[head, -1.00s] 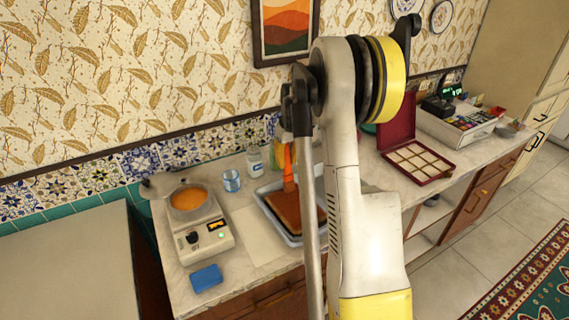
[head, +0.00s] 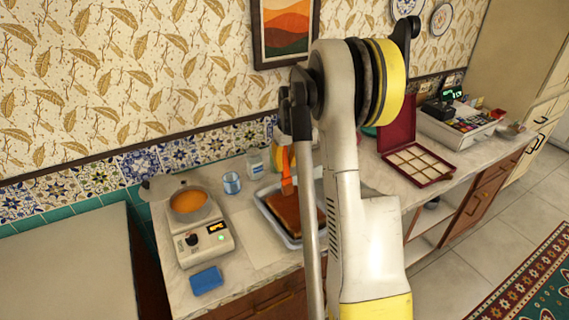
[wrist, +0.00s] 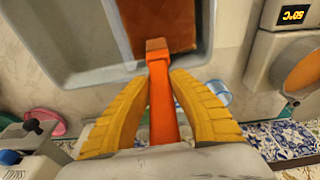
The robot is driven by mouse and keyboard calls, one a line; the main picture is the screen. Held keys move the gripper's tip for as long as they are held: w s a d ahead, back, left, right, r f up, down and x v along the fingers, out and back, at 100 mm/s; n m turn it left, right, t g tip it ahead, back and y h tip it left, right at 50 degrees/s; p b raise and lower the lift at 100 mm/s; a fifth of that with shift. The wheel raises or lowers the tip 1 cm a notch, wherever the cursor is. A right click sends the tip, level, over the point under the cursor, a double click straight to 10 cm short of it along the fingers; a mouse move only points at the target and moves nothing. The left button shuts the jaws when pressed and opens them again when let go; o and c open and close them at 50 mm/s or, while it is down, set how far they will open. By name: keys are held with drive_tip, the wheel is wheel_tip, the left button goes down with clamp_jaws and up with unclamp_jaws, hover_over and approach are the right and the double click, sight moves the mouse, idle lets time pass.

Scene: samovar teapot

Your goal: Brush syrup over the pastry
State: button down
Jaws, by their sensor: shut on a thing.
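My gripper (wrist: 158,85) is shut on an orange brush (wrist: 163,105) in the wrist view, its yellow fingers on either side of the handle. The brush head points toward the brown pastry (wrist: 160,22) in a grey tray (wrist: 70,68). In the head view the orange brush (head: 286,165) stands upright over the pastry (head: 289,208) in the tray (head: 264,212); I cannot tell whether the bristles touch it. My arm hides the tray's right side and most of the gripper. A pan of orange syrup (head: 188,201) sits on a white hot plate (head: 203,243), left of the tray.
A blue sponge (head: 206,280) lies at the counter's front edge. A blue-patterned glass (head: 231,183) and a jar (head: 254,163) stand behind the tray. A red compartment box (head: 420,163) is open to the right. Bare counter (head: 245,238) lies between hot plate and tray.

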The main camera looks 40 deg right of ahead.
drive_tip(key=d, duration=0.3)
drive_tip(key=shift+s+d, duration=0.2)
drive_tip(key=shift+s, duration=0.15)
idle(1.5)
drive_tip(key=shift+r, duration=0.1)
wheel_tip(320, 180, up, 7)
drive_tip(key=p, duration=0.4)
